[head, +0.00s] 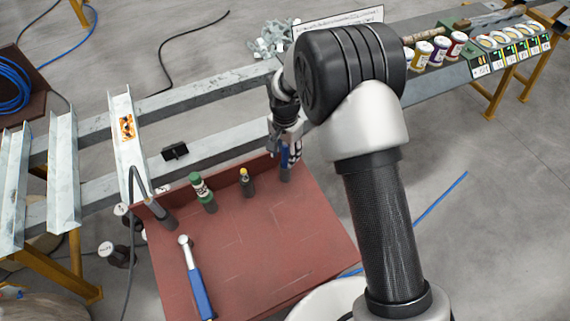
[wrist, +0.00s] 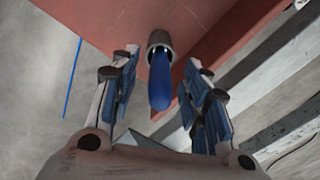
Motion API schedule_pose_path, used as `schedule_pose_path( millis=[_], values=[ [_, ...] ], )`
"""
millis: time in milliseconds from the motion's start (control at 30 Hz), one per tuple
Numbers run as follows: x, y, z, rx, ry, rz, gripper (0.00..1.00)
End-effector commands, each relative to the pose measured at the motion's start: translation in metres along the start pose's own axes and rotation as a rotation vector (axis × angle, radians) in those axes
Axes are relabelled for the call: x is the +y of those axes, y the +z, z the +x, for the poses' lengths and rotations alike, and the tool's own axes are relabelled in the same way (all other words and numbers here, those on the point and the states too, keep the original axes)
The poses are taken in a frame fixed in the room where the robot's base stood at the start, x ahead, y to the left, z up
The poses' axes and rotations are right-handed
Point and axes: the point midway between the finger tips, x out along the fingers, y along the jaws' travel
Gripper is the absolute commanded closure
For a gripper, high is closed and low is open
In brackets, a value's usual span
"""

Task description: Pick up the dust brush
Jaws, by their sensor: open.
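A blue handle (wrist: 160,82), which I take to be the dust brush, stands in a dark round holder (wrist: 160,40) at the edge of the red-brown tabletop. Its lower end is hidden in the holder, so I see no bristles. In the head view the blue handle (head: 284,158) shows just below my gripper (head: 285,138), partly covered by it. In the wrist view my gripper (wrist: 160,88) is open, with one finger on each side of the handle. There is a visible gap on both sides.
A blue-handled tool (head: 195,275) lies at the left. Steel beams (head: 220,150) run behind. The tabletop's middle is clear.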

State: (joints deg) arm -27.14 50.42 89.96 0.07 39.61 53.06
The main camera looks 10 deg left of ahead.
Motion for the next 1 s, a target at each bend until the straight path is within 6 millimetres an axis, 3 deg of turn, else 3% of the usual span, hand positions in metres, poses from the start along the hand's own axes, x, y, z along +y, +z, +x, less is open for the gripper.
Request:
schedule_pose_path(
  millis=[167,767,1000],
  values=[
    [-0.0006,-0.0002,-0.0015,0.001,-0.001,0.0,0.59],
    [-0.0005,-0.0001,-0.0017,0.001,-0.001,0.0,0.99],
    [-0.0005,-0.0001,-0.0018,0.001,-0.001,0.0,1.0]
  ],
)
